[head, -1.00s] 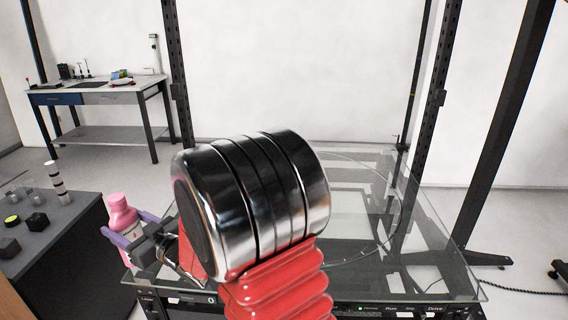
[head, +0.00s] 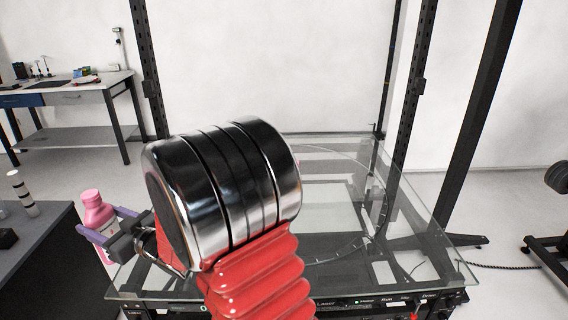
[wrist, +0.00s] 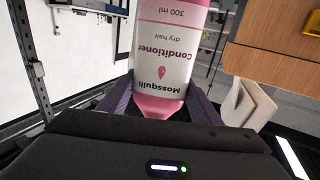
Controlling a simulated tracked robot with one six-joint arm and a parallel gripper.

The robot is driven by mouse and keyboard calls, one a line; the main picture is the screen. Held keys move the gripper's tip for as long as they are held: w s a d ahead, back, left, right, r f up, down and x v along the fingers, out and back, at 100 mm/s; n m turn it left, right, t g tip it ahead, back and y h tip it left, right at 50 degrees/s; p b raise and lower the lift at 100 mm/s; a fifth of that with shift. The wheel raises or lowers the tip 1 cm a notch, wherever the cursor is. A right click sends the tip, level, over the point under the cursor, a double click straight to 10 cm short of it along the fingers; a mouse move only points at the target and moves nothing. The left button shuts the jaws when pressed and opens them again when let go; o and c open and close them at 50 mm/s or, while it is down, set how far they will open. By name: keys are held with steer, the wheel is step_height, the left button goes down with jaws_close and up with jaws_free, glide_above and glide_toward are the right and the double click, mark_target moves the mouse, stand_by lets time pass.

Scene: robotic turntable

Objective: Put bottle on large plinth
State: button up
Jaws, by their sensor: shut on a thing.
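The bottle (head: 95,208) is pink, with a pink cap and a label. It stands roughly upright in the head view, at the left edge of the glass-topped table. My gripper (head: 108,226) has purple fingers shut on the bottle's sides. In the wrist view the bottle (wrist: 170,45) shows its white label with pink print, upside down, between my gripper's fingers (wrist: 163,100). My arm hides part of the glass table in the head view. I cannot make out a large plinth in either view.
The glass table (head: 330,205) bears a large circle outline, and its visible top looks clear. Dark upright posts (head: 405,110) stand around it. A workbench (head: 85,92) stands behind.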

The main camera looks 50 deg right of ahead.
steer(key=w+d+r+m+h, duration=0.2)
steer(key=d, duration=1)
steer(key=w+d+r+m+h, duration=0.1)
steer(key=w+d+h, duration=0.2)
steer(key=d, duration=0.8)
steer(key=w+d+r+m+h, duration=0.2)
steer(key=d, duration=1)
steer(key=s+d+r+m+h, duration=0.1)
steer(key=s+d, duration=0.3)
steer(key=d, duration=0.6)
steer(key=s+d+r+m+g+h, duration=0.1)
steer(key=s+d+r+m+h, duration=0.1)
steer(key=d, duration=0.9)
steer(key=s+d+r+m+g+h, duration=0.1)
steer(key=s+d+r+h, duration=0.2)
steer(key=s+d, duration=0.3)
steer(key=d+h, duration=0.1)
steer(key=d, duration=0.4)
steer(key=shift+s+m+h, duration=0.15)
steer(key=shift+m+h, duration=0.25)
steer(key=shift+f, duration=0.1)
steer(key=shift+f, duration=2.45)
